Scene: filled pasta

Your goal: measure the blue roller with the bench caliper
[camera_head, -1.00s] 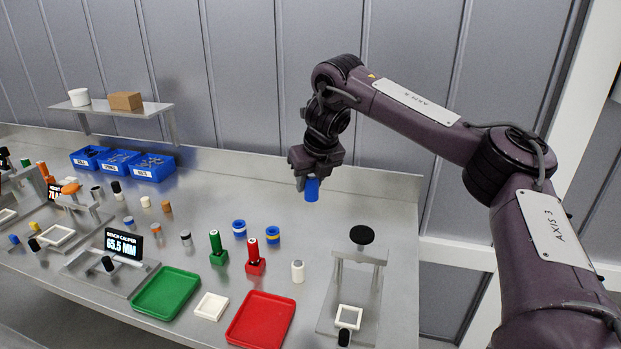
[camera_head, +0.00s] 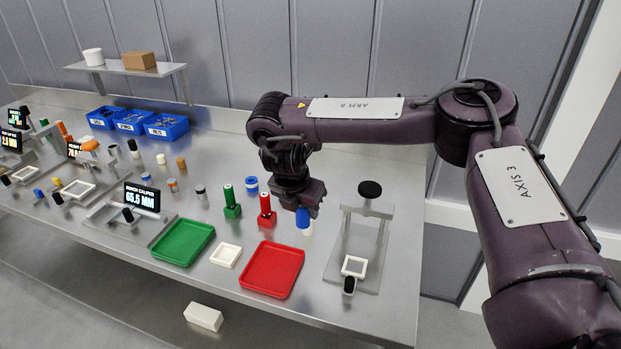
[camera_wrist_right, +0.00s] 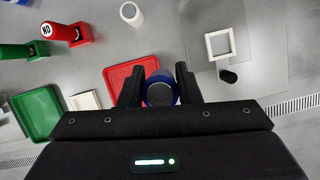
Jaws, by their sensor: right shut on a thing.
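The blue roller (camera_head: 303,218) is upright in my right gripper (camera_head: 303,208), above the bench in the middle of the head view. In the right wrist view the roller (camera_wrist_right: 160,91) shows its dark round end between the two fingers (camera_wrist_right: 159,88). The bench caliper (camera_head: 142,196) stands to the left on the bench, and its display reads 65.5 MM. A dark knob sits at its front, and nothing shows clearly between its jaws. My left gripper is not in view.
A green tray (camera_head: 183,242), a small white square tray (camera_head: 226,255) and a red tray (camera_head: 272,270) lie along the front edge. Green (camera_head: 231,203) and red (camera_head: 266,211) posts stand behind them. A stand with a black disc (camera_head: 370,189) is at right.

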